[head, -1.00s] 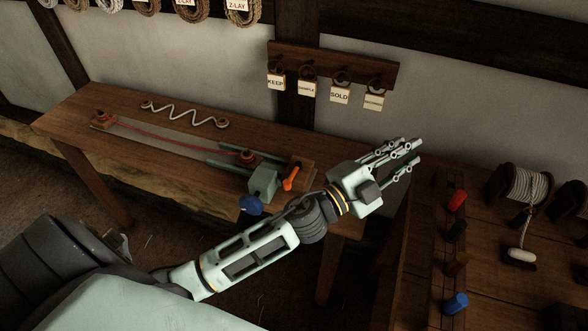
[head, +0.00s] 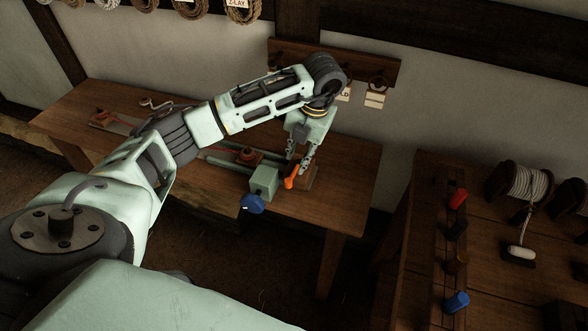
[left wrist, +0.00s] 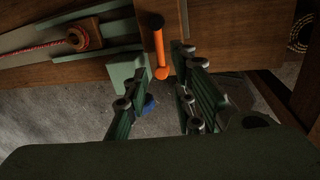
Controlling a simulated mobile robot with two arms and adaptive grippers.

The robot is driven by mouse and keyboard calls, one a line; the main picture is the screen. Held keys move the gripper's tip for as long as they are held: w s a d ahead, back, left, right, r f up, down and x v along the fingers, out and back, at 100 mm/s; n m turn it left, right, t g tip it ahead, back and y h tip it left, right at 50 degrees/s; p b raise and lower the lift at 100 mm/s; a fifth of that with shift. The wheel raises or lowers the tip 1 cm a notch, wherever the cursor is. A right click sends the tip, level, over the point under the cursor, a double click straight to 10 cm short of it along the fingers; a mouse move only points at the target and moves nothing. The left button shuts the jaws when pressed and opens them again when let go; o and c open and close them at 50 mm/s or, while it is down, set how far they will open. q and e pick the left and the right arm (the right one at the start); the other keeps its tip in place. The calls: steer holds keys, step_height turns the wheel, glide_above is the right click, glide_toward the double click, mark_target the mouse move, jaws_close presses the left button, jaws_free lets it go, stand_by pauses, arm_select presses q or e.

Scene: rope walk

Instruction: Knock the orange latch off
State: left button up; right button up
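The orange latch (head: 290,181) is a short bar on the right side of the pale green block (head: 264,182), near the bench's right end. It leans to the upper right in the head view. In the left wrist view the latch (left wrist: 159,48) runs up and down beside the green block (left wrist: 126,75). My left gripper (head: 299,163) points down just behind the latch, its fingers apart and empty. In the left wrist view the gripper (left wrist: 159,75) has the latch's lower end in line with its finger gap; contact cannot be told. My right gripper is not in view.
A blue knob (head: 253,204) sits on the block's front. A red rope (head: 222,161) runs along the bench (head: 345,165) to a wooden hook piece (head: 249,156). A tag rack (head: 385,72) hangs behind my wrist. Another bench (head: 490,240) with spools stands at right.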

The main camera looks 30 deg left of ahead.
mark_target(293, 174)
arm_select(q)
steer(key=f, duration=0.2)
steer(key=a+f+p, duration=0.1)
steer(key=f, duration=0.4)
steer(key=shift+s+a+f+p, duration=0.15)
steer(key=shift+a+f+p, duration=0.1)
steer(key=shift+p, duration=0.15)
steer(key=shift+c, duration=0.7)
